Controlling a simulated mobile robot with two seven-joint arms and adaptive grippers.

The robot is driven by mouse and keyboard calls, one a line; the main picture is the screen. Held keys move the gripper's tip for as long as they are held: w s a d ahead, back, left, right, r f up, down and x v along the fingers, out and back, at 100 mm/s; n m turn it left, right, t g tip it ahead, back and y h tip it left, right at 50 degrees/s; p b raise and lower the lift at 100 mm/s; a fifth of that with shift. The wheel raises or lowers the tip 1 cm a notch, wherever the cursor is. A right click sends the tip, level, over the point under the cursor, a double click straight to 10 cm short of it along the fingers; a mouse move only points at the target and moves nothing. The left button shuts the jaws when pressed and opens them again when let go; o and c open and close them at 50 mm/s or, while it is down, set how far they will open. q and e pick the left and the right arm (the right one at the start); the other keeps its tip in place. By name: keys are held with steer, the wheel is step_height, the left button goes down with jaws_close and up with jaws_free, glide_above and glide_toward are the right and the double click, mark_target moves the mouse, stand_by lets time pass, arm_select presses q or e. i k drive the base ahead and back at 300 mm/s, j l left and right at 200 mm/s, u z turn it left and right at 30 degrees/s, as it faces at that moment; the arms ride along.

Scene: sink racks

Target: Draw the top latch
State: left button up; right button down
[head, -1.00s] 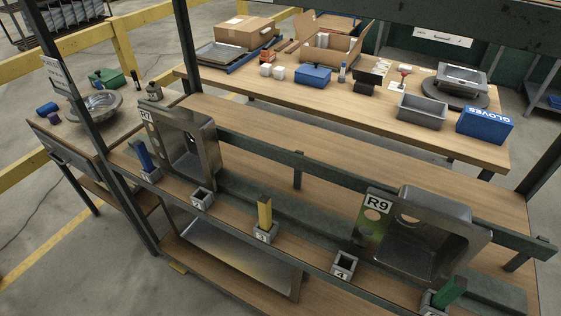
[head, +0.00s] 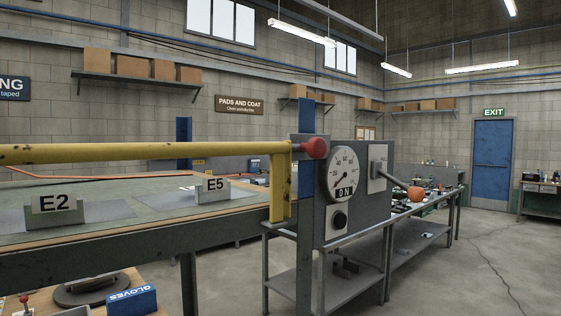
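No part is marked as a latch, and I cannot tell for sure which one it is. Neither gripper is in view.
A lever with an orange-red ball (head: 415,194) juts right from the panel. Signs E2 (head: 54,203) and E5 (head: 213,184) stand on the deck. A blue gloves box (head: 132,300) is below at lower left. Open floor (head: 460,275) lies right, towards a blue door (head: 493,165).

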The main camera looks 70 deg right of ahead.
mark_target(316, 147)
steer(key=k+l+z, duration=0.15)
steer(key=z, duration=0.25)
steer(key=k+l+z, duration=0.1)
steer(key=z, duration=1.4)
steer(key=u, duration=2)
steer(key=z, duration=2)
